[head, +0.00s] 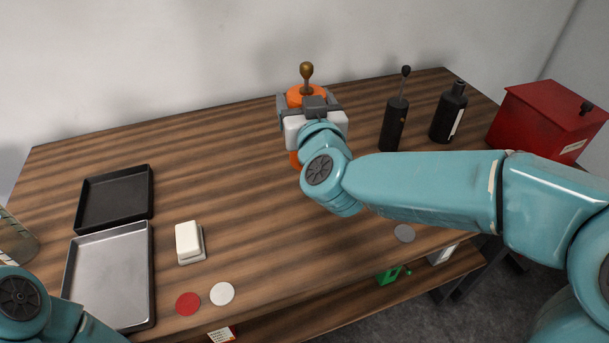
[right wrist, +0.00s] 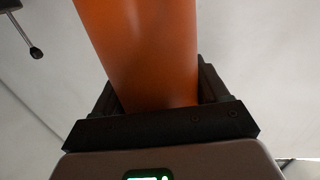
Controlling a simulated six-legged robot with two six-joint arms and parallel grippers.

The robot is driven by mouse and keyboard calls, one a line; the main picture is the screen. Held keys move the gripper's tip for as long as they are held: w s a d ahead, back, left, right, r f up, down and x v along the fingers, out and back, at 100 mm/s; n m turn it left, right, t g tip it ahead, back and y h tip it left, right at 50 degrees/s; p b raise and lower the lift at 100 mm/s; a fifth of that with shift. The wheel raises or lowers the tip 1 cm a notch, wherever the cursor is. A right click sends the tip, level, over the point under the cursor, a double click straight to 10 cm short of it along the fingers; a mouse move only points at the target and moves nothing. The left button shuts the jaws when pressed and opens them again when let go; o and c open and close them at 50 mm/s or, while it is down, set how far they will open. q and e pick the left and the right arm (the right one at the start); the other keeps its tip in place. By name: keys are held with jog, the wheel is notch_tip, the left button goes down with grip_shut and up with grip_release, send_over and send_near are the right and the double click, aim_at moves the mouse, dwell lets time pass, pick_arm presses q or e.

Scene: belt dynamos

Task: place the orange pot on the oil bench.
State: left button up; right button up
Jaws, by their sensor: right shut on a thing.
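The orange pot (head: 306,92) has a brass knob on top and stands roughly upright at the back middle of the wooden bench top (head: 230,150). My right gripper (head: 309,106) is shut around it near its top. In the right wrist view the orange body (right wrist: 145,50) lies between the two dark fingers (right wrist: 155,95). My gripper and wrist hide most of the pot in the head view, and I cannot tell whether its base touches the wood. My left arm shows at the lower left, but its gripper is out of view.
A black pump-like can (head: 394,125), a black bottle (head: 449,113) and a red box (head: 543,122) stand to the right. A black tray (head: 82,205), a metal tray (head: 70,285), a white block (head: 189,241) and small discs lie at the left front. The middle left wood is clear.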

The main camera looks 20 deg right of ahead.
notch_tip(320, 180, down, 14)
jog(key=b, duration=0.2)
jog(key=shift+s, duration=0.1)
jog(key=shift+f, duration=0.1)
jog(key=o, duration=1.6)
jog(key=shift+f, duration=0.15)
